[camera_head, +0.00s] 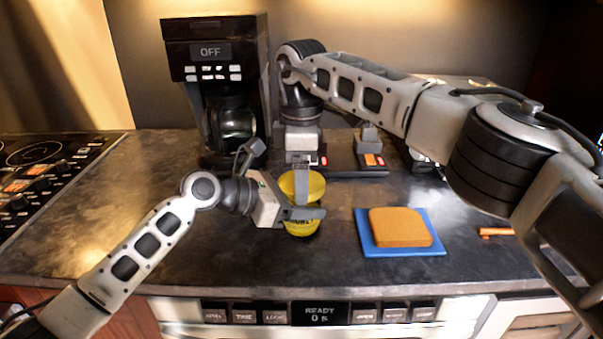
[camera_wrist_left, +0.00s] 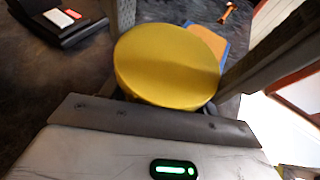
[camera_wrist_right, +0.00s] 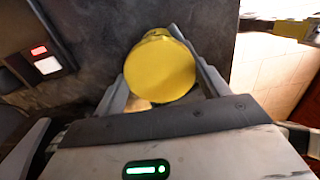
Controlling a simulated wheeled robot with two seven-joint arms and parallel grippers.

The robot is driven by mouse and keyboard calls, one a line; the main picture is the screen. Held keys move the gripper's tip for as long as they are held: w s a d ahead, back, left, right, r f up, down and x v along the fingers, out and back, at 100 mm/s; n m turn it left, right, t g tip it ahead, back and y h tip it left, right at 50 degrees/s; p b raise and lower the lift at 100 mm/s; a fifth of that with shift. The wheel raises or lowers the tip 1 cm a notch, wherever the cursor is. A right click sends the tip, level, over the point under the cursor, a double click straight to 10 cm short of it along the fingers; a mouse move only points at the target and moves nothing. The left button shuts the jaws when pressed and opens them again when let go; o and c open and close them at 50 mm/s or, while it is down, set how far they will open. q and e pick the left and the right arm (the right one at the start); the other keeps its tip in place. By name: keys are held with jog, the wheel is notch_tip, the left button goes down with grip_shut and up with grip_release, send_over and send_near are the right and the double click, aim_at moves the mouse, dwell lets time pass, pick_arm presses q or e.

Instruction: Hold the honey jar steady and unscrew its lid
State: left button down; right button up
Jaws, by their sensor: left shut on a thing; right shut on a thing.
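The honey jar (camera_head: 301,229) stands upright on the dark counter, its yellow body and part of its label showing in the head view. Its yellow lid (camera_head: 314,187) is at the top; a yellow round face also shows in the left wrist view (camera_wrist_left: 168,65) and the right wrist view (camera_wrist_right: 160,70). My left gripper (camera_head: 303,213) comes in from the left and is shut on the jar body. My right gripper (camera_head: 301,186) reaches over from behind and is shut on the lid. The fingers hide parts of the jar and lid.
A black coffee maker (camera_head: 213,45) stands behind on the left. Bread (camera_head: 401,228) lies on a blue board (camera_head: 371,246) to the right of the jar. A small orange object (camera_head: 496,232) lies farther right. A stovetop (camera_head: 38,153) is at far left. The front left counter is clear.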

jog(key=n, duration=1)
jog(key=o, duration=1.1)
jog(key=shift+r, duration=0.1)
